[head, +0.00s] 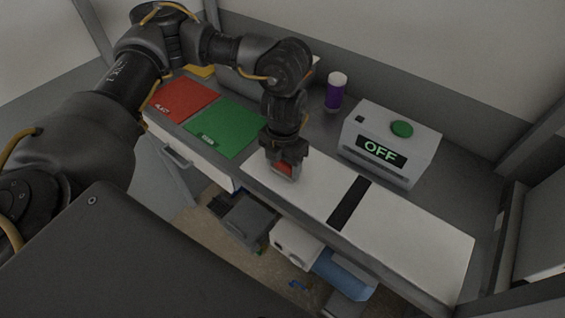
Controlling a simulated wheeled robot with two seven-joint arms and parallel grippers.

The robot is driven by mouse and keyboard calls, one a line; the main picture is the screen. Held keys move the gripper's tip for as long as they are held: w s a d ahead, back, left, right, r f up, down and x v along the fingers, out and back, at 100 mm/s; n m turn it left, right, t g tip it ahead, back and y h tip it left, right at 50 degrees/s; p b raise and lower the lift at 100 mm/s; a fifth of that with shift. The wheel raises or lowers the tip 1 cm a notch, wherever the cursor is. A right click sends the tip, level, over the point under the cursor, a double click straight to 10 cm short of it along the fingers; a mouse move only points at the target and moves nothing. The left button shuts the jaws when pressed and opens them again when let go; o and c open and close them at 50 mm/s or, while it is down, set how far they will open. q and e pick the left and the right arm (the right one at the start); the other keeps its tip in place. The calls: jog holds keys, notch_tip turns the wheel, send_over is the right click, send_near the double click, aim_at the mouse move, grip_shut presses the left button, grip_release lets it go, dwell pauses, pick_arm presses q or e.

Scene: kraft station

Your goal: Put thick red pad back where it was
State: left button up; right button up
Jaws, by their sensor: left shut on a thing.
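My left gripper (284,172) points down over the left end of the white board. It is shut on the thick red pad (284,169), a small red block that shows between its fingers. The fingers hide part of the pad, and I cannot tell whether it touches the board. A flat red mat (183,99) and a flat green mat (226,127) lie on the counter left of the gripper, both with small labels. My right gripper is not in view.
The white board (408,232) has a black stripe (349,203) across it. A grey box (387,142) with a green button (402,129) reads OFF. A purple bottle with a white cap (335,93) stands behind. Bins (247,217) sit below the counter. The board's right part is clear.

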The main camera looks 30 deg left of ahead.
aim_at(282, 163)
pick_arm(q)
jog(key=shift+f, duration=0.3)
jog(key=shift+f, duration=0.15)
jog(key=o, duration=0.8)
jog(key=shift+o, duration=1.4)
notch_tip(282, 163, up, 12)
jog(key=b, duration=0.1)
jog(key=shift+b, duration=0.4)
